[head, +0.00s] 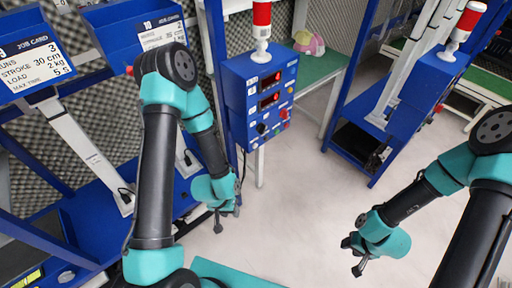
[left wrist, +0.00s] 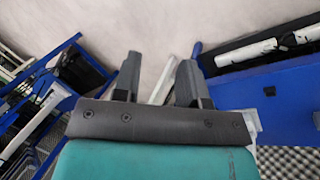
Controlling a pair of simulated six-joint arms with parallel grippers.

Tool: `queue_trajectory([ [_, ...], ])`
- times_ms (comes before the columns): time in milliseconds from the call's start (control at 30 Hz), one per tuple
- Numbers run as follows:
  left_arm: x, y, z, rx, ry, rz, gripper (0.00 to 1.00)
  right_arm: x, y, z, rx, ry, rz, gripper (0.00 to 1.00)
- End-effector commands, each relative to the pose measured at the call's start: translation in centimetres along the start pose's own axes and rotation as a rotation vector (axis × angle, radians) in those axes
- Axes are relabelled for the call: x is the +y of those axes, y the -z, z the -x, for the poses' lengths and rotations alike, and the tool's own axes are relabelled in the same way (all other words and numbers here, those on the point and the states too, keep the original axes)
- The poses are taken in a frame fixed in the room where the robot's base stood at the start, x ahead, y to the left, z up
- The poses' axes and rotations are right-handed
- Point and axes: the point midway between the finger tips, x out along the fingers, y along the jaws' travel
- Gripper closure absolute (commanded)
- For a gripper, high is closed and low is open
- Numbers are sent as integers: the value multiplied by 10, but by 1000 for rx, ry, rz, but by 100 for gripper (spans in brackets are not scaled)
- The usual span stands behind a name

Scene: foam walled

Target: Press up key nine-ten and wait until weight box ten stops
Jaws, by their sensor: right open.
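A blue control box (head: 237,102) with two red displays, several small keys and knobs stands at centre in the head view. Key labels are too small to read, so I cannot tell which is up key nine-ten. Weight box ten (head: 112,38) is a blue box with a job card marked 10 at the upper left, partly hidden by my left arm. My left gripper (head: 222,216) hangs below and left of the control box, apart from it. In the left wrist view its fingers (left wrist: 157,80) are apart with nothing between them. My right gripper (head: 352,255) is open and empty over the floor at the lower right.
A red and white beacon (head: 262,30) tops the control box. A green-topped table (head: 322,75) with a pink and yellow item stands behind. Blue frames with pale columns (head: 80,150) line the left; another blue frame (head: 375,110) stands right. Pale floor (head: 295,200) is clear between.

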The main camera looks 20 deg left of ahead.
Motion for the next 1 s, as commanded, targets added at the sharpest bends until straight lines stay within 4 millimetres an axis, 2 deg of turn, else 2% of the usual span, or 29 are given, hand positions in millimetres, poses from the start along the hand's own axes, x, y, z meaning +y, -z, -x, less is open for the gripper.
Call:
queue_trajectory([
  [33,0,0,0,0,0,0,66,0,0,0,0,0,0,57],
  [400,0,0,0,0,0,0,100,0,0,0,0,0,0,57],
  [1000,0,0,0,0,0,0,100,0,0,0,0,0,0,57],
])
